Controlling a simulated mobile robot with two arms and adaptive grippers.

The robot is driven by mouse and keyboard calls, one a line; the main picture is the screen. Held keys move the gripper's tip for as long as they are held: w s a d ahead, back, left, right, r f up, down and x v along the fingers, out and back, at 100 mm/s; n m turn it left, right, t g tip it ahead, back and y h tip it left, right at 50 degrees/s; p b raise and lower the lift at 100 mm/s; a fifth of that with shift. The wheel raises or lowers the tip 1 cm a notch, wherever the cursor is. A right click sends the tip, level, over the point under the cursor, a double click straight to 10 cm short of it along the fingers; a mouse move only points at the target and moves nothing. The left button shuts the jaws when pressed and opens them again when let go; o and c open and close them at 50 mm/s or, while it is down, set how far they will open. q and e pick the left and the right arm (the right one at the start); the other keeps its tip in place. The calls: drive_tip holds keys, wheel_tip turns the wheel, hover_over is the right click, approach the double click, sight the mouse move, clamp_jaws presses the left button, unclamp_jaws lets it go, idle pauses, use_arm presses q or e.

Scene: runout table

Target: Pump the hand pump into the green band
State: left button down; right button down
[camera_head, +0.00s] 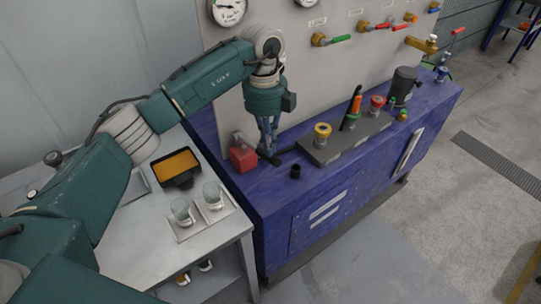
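The hand pump appears to be the red block (243,156) at the left end of the blue bench top. My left gripper (268,154) points down just to the right of it, with its fingertips at a dark bar by the pump. The fingers look close together, but I cannot tell whether they are closed on the bar. A round white gauge (228,10) is on the panel above, cut by the top edge; its needle and any green band are too small to read. My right gripper is out of view.
The blue bench (330,190) carries a small black cup (295,172) and a grey block (345,140) with several coloured knobs and an orange-handled tool. A dark cylinder (403,86) stands farther right. Valves line the panel (300,80). The side table (150,235) holds beakers and an orange-filled tray (176,166).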

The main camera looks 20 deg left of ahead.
sight(261, 148)
use_arm(q)
wheel_tip(261, 148, down, 4)
drive_tip(key=shift+r+b, duration=0.15)
drive_tip(key=shift+b, duration=0.75)
drive_tip(key=shift+a, duration=0.1)
drive_tip(key=shift+w+a+r, duration=0.45)
drive_tip(key=shift+w+a, duration=0.25)
drive_tip(key=shift+a, duration=0.05)
drive_tip(key=shift+w+a+r, duration=0.1)
drive_tip(key=shift+w+a, duration=0.25)
wheel_tip(261, 148, up, 12)
drive_tip(key=shift+w+a, duration=0.4)
